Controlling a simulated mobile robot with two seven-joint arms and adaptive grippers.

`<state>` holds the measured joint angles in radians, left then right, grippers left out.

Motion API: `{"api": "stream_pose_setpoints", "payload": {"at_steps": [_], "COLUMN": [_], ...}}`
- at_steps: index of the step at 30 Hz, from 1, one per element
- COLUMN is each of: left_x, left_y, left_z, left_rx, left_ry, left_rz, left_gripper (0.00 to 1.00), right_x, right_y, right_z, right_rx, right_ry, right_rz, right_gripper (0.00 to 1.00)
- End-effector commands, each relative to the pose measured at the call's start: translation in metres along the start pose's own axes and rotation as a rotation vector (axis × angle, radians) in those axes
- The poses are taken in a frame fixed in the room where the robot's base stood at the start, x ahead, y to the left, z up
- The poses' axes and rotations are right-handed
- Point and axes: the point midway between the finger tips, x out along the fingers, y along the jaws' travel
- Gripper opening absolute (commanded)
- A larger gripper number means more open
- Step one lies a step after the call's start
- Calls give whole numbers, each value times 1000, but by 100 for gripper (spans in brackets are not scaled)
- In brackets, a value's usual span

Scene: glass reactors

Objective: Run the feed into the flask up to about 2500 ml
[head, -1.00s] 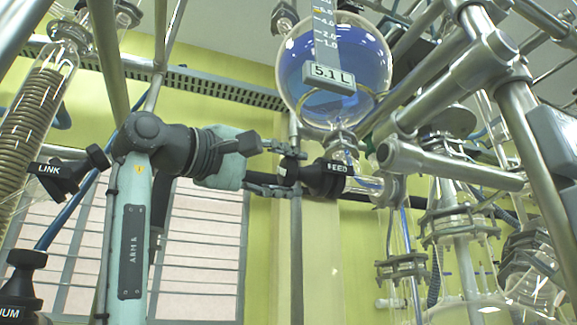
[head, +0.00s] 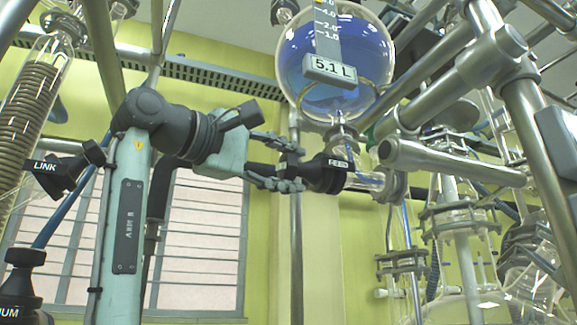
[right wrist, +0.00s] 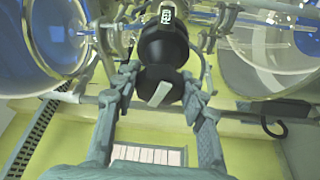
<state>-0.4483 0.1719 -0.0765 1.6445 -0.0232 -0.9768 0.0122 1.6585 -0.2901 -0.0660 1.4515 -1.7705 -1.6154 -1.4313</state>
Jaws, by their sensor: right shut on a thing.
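A round glass vessel (head: 300,95) holds blue liquid at the upper middle of the head view. A scale with a plate reading 5.1 L (head: 330,68) hangs before it. Below its neck is the black FEED valve knob (head: 326,174), its label facing partly upward. My right gripper (head: 289,170) reaches it from the left and is shut on its handle. In the right wrist view, my right gripper's fingers (right wrist: 161,97) stand either side of the black knob (right wrist: 163,50). A glass dome (head: 465,305) shows partly at the lower right; its level is not readable. My left gripper is out of view.
Metal frame tubes (head: 455,75) cross the right side close to the valve. Clamped glassware (head: 455,215) stands right of it. A LINK knob (head: 62,168) and a coil condenser (head: 28,115) are at the left. Open space lies below the gripper, before the window (head: 200,245).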

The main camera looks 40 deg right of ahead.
Motion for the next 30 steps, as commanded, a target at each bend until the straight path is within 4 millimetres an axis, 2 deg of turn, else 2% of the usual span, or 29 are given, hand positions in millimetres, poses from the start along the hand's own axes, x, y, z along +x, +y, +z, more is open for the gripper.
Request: {"api": "stream_pose_setpoints", "payload": {"at_steps": [1,2,7,15,19,23,30], "left_x": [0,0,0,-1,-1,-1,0], "left_y": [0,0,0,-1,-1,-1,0], "left_z": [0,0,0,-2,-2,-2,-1], "left_rx": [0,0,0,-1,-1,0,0], "left_ry": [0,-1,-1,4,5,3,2], "left_rz": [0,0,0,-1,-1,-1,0], "left_gripper": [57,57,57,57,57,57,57], "right_x": [0,0,0,-1,-10,-32,-84], "right_y": [0,0,0,0,0,1,1], "right_z": [0,0,0,0,0,0,0], "right_rx": [0,0,1,1,1,1,1], "right_ry": [-1,-1,0,0,2,4,1], "right_rz": [-1,-1,0,0,1,2,2], "right_gripper": [13,44,63,63,63,63,63]}}
